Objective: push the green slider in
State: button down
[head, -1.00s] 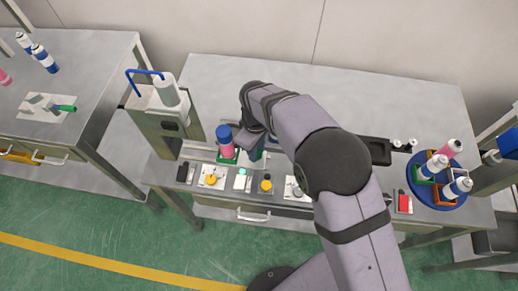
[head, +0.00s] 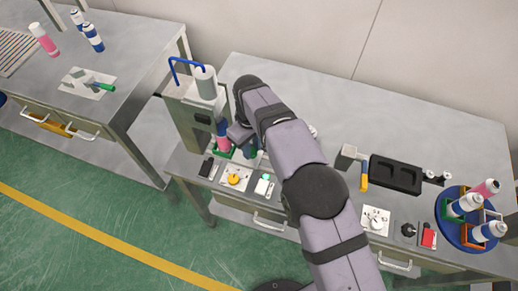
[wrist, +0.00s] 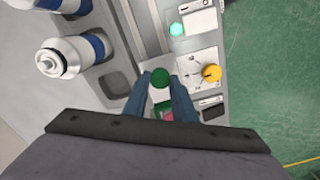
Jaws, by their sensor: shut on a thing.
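The green slider shows in the wrist view as a round green knob (wrist: 160,76) on a pale block, with a green piece (wrist: 163,105) beyond it. My gripper (wrist: 165,84) is shut on the knob, with one blue finger on each side. In the head view my gripper (head: 246,146) is just right of the pink can (head: 222,138), which stands on the green carrier (head: 221,153) close against the crimping machine (head: 195,105). The can's top is hidden there. My gripper's palm hides most of the can in the wrist view.
A panel with a yellow knob (head: 234,178) and a black switch (head: 207,167) lie in front. White-and-blue cans (wrist: 62,59) stand beside the track. A blue turntable (head: 458,232) holds several cans at right.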

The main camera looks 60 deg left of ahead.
jog(key=shift+s+a+r, duration=0.15)
jog(key=shift+s+a, duration=0.4)
jog(key=shift+a, duration=0.1)
jog(key=c, duration=1.5)
grip_release()
jog(key=shift+s, duration=0.15)
jog(key=shift+o, duration=0.2)
notch_tip(320, 180, up, 7)
jog(key=b, duration=0.2)
jog(key=shift+r, duration=0.15)
